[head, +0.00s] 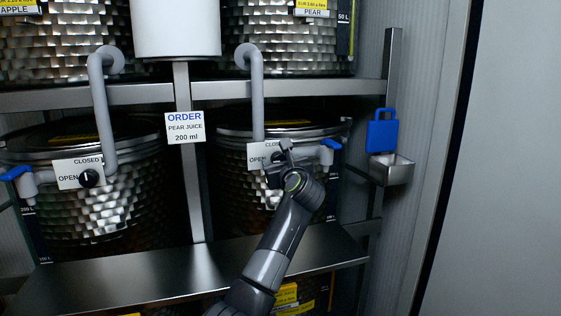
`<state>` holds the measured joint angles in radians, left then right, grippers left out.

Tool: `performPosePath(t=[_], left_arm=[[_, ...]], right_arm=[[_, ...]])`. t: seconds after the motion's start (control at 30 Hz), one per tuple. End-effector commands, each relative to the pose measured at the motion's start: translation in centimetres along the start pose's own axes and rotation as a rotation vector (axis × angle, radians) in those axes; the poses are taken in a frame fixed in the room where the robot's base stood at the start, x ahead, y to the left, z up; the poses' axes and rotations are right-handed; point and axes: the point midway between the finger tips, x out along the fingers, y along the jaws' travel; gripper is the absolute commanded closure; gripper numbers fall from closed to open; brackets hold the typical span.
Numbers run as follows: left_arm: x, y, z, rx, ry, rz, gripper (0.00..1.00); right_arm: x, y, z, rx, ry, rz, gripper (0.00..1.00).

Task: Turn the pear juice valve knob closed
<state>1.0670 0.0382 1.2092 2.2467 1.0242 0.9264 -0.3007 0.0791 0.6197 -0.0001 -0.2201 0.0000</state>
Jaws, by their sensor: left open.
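The right-hand lower tank (240,190) is hammered metal, with a white valve label (256,156) on its front. "OPEN" and part of "CLOSED" can be read on it. My left gripper (282,158) is at the right part of this label, open, and covers the spot where the knob would sit. The knob and its angle are hidden, and I cannot tell whether the fingers touch it. A "PEAR" tag (313,13) hangs on the tank above. My right gripper is out of view.
The left tank has its own black knob (89,178) and a blue-handled tap (17,173). Another blue tap handle (331,144) is just right of my gripper. An order sign (185,127) reads pear juice, 200 ml. A metal shelf (130,266) runs below.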

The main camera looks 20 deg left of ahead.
Motion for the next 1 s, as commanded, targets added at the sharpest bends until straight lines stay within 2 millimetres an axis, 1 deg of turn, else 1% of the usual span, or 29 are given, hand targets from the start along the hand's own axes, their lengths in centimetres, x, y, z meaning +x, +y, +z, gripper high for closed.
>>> performPosePath(t=[0.13,0.47,0.5,0.77,1.0], left_arm=[[0.0,0.0,0.0,0.000,-0.001,0.000,0.41],[0.0,0.0,0.0,0.000,0.000,0.000,0.84],[0.0,0.0,0.0,0.000,0.000,0.000,0.85],[-0.1,0.0,0.1,0.034,0.002,0.000,0.85],[-0.1,-0.1,0.4,0.162,0.007,0.000,0.85]], right_arm=[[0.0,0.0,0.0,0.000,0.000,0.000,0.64],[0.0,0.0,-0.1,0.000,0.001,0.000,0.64],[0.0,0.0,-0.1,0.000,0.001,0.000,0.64],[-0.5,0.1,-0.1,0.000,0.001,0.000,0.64],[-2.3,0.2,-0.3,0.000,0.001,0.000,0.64]])
